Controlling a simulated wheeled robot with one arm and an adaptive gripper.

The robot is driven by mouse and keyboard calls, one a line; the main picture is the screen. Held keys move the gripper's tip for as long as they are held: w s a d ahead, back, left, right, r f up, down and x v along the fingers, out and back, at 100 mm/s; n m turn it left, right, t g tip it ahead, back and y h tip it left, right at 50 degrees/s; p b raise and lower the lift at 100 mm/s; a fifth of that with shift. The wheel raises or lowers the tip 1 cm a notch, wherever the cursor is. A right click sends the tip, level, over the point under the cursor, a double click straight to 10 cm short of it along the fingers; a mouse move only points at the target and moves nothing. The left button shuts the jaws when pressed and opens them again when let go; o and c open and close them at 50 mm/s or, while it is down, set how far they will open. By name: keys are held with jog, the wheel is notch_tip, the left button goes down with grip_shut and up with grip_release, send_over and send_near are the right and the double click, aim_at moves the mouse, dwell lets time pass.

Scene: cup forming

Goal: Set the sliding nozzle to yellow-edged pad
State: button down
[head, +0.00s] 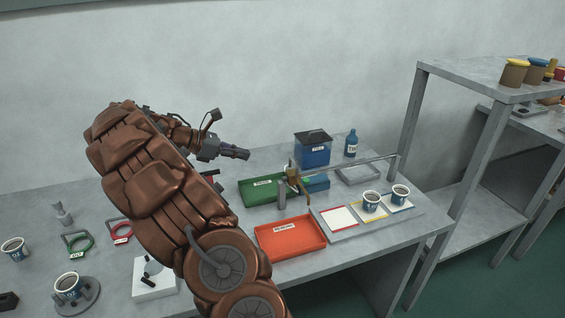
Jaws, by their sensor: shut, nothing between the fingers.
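The sliding nozzle (292,174) is a brass-coloured piece on a grey rail (350,165), at the rail's left end near its post. The yellow-edged pad (376,216) lies on a grey board at the right of the table, between a red-edged pad (339,218) and a blue-edged pad (407,207). A white and blue cup (371,203) stands on the yellow-edged pad. The nozzle is left of all three pads. My gripper (246,154) is shut and empty, up and left of the nozzle, apart from it.
A second cup (400,196) stands on the blue-edged pad. An orange tray (290,251), a green tray (255,203) and a blue box (312,154) surround the nozzle's end. A blue bottle (351,144) stands behind the rail. A shelf frame (420,125) rises at the right.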

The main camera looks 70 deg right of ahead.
jog(key=p+x, duration=0.1)
jog(key=x, duration=0.3)
jog(key=p+x, duration=0.1)
jog(key=x, duration=0.4)
jog(key=r+p+x, duration=0.1)
jog(key=x, duration=0.4)
jog(key=shift+s+d+r, duration=0.1)
jog(key=shift+d+r, duration=0.05)
jog(key=shift+d, duration=0.2)
